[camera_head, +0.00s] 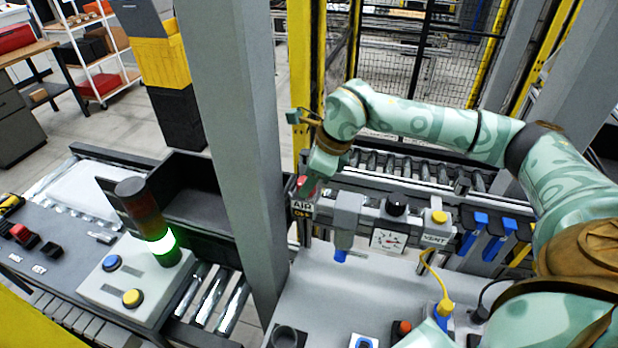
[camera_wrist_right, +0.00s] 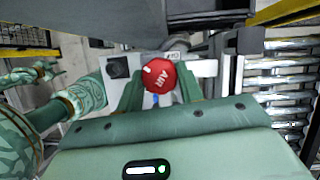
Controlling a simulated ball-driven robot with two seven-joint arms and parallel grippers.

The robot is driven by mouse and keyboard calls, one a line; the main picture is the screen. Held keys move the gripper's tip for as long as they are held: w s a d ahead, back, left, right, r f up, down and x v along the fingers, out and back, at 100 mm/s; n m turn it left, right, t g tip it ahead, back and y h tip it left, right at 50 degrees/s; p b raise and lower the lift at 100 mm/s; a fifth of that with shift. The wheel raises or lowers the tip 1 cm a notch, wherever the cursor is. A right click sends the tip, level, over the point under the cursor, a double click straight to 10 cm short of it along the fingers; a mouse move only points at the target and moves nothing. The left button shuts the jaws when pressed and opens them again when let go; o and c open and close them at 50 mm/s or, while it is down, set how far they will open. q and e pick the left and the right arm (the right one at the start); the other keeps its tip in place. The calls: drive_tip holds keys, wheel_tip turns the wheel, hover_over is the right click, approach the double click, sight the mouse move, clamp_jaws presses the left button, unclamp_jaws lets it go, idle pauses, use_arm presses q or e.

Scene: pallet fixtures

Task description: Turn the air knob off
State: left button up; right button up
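The red air knob (camera_wrist_right: 159,76) faces me in the right wrist view, its AIR lettering turned upside down, on a light panel (camera_wrist_right: 204,69). My right gripper (camera_wrist_right: 161,80) has one finger on each side of it, close to its edges. I cannot tell whether the fingers press on it. In the head view my right gripper (camera_head: 303,186) reaches down to the knob at the left end of the panel, above a sign (camera_head: 302,209) reading AIR. The gripper largely hides the knob there.
A pressure gauge (camera_head: 388,239), a black knob (camera_head: 396,208) and a yellow button by a VENT sign (camera_head: 436,239) lie right of the air knob. A grey post (camera_head: 238,150) stands close to its left. A lit green signal tower (camera_head: 160,243) stands farther left. Rollers (camera_head: 385,163) run behind.

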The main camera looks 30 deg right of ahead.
drive_tip(key=shift+m+t+b, duration=0.3)
drive_tip(key=shift+m+b, duration=0.05)
drive_tip(key=shift+m, duration=0.35)
drive_tip(key=o, duration=1)
drive_tip(key=shift+r, duration=0.1)
drive_tip(key=b+v, duration=0.1)
drive_tip(key=v, duration=1.5)
drive_tip(key=shift+a+r, duration=0.2)
